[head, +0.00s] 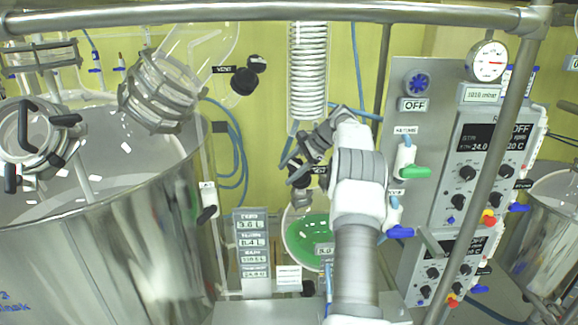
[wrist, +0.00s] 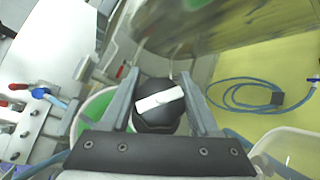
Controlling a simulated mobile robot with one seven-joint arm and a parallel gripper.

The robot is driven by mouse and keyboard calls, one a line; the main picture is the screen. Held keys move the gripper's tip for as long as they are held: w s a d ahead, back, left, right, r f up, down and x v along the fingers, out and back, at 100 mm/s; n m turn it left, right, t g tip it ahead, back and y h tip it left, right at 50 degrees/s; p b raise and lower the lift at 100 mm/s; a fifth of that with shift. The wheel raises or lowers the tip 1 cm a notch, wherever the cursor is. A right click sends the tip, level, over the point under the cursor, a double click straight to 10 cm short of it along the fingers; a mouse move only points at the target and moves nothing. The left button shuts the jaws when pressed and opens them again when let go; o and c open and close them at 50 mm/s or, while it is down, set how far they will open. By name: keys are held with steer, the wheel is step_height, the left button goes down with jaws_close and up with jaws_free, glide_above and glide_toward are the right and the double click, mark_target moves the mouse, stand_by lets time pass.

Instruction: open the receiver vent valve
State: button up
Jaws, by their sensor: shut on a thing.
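A black round knob with a white bar across its face (wrist: 158,104) sits between the two fingers of my gripper (wrist: 159,78) in the wrist view. The fingers are closed on its sides, and the white bar lies slightly tilted. In the head view, my gripper (head: 302,164) is above the round glass receiver with green liquid (head: 306,240), just below the coiled condenser (head: 308,70). The arm and fingers hide most of the held knob there. The green liquid also shows behind the left finger in the wrist view (wrist: 92,108).
Another black knob beside a VENT label (head: 243,81) is up left. A large steel vessel (head: 110,235) fills the left. A control panel with green and blue handles (head: 440,170) stands close on the right. Blue hoses (wrist: 245,95) lie at the wrist view's right.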

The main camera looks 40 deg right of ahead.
steer(key=shift+f, duration=0.15)
steer(key=o, duration=1.4)
steer(key=shift+r, duration=0.25)
